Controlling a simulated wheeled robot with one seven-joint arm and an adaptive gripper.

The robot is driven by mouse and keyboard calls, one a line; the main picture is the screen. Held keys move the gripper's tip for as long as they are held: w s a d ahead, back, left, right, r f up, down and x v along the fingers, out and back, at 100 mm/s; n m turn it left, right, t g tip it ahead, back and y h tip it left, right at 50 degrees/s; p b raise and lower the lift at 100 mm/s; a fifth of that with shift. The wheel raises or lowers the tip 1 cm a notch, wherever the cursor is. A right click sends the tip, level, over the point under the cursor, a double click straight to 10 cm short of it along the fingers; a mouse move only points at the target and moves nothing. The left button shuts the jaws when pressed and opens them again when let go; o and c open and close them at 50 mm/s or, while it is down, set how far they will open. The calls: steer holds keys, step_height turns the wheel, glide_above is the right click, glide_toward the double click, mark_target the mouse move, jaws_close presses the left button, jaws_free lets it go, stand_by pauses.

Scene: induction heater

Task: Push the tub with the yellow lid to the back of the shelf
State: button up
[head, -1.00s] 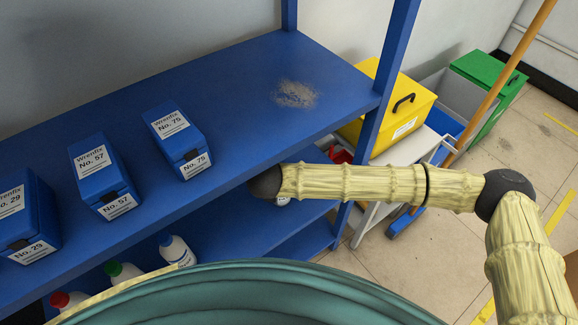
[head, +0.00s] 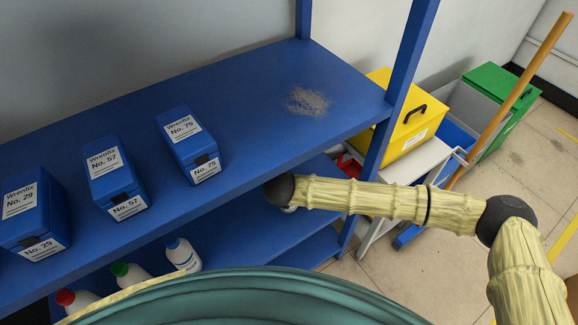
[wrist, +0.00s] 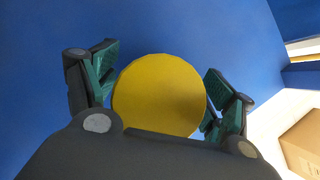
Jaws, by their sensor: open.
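The tub's round yellow lid (wrist: 160,95) shows in the wrist view, seen from above on a blue shelf surface. My gripper (wrist: 162,74) is open, with one dark green-padded finger to the left of the lid and one to the right. The right finger is very close to the lid's edge; I cannot tell whether it touches. The tub's body is hidden under the lid. In the head view my arm reaches in under the upper blue shelf (head: 240,100), so my gripper and the lid are hidden there.
Blue boxes No. 29 (head: 35,212), No. 57 (head: 112,178) and No. 75 (head: 188,145) stand on the upper shelf. Bottles with red, green and blue caps (head: 183,254) stand lower down. A shelf post (head: 385,100) rises at the right, by a yellow bin (head: 408,120).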

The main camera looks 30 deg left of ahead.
steer(key=shift+w+a+f, duration=0.1)
steer(key=shift+w+f, duration=0.1)
steer(key=shift+f, duration=0.25)
steer(key=c, duration=1.3)
steer(key=shift+a, duration=0.1)
